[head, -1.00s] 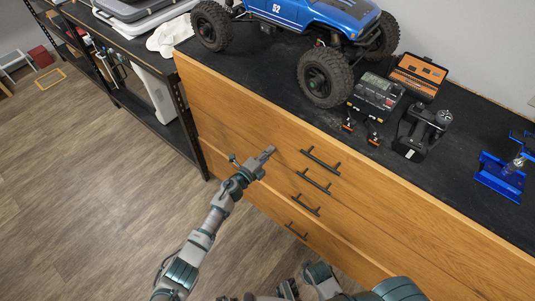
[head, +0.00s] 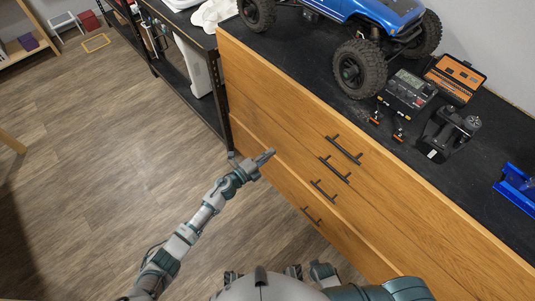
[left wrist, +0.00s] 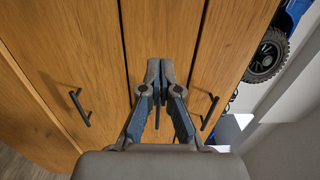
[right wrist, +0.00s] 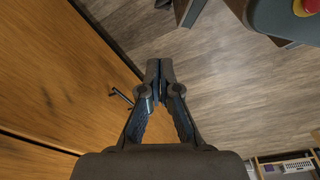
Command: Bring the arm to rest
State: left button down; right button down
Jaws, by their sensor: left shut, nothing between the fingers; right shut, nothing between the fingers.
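My left arm reaches in from the lower left in the head view. Its gripper (head: 265,158) is in front of the wooden drawer cabinet (head: 290,110), left of the drawer handles. In the left wrist view the left gripper (left wrist: 160,65) is shut, with its fingertips together and nothing between them. The right gripper (right wrist: 160,68) shows in the right wrist view, shut and empty, with the cabinet front at left and the floor at right. In the head view the right gripper cannot be made out; only parts of my body show at the bottom.
The black cabinet top holds a blue RC crawler (head: 385,15), a charger (head: 407,90), an orange-lidded case (head: 455,78), a transmitter (head: 450,132) and a blue stand (head: 518,188). Dark handles (head: 343,150) stick out of the cabinet. A black shelf (head: 190,85) stands at left. The wooden floor (head: 90,170) is open.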

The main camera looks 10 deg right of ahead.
pick_arm(q)
jog(key=s+a+f+n+y, duration=0.65)
jog(key=a+f+n, duration=0.35)
jog(key=f, duration=0.3)
jog(key=s+a+f+n+y, duration=0.65)
jog(key=a+f+n, duration=0.25)
jog(key=f, duration=0.3)
jog(key=s+a+f+n+g, duration=0.2)
jog(key=s+f+g, duration=0.1)
jog(key=s, duration=0.6)
jog(key=s+a+f+n+g+y, duration=0.1)
jog(key=s+a+f+n+g, duration=0.2)
jog(key=s, duration=0.6)
jog(key=s+a+f+n+g, duration=0.2)
jog(key=s+f, duration=0.4)
jog(key=s, duration=0.3)
jog(key=shift+a+f+g+y+p, duration=0.15)
jog(key=shift+a+g+y+p, duration=0.2)
jog(key=shift+a, duration=0.25)
pick_arm(e)
jog(key=shift+s+d+f, duration=0.2)
jog(key=shift+s+f, duration=0.25)
jog(key=shift+f, duration=0.05)
jog(key=shift+s+d+f, duration=0.15)
jog(key=shift+s+f, duration=0.25)
jog(key=shift+f, duration=0.05)
pick_arm(q)
jog(key=shift+s+a, duration=0.1)
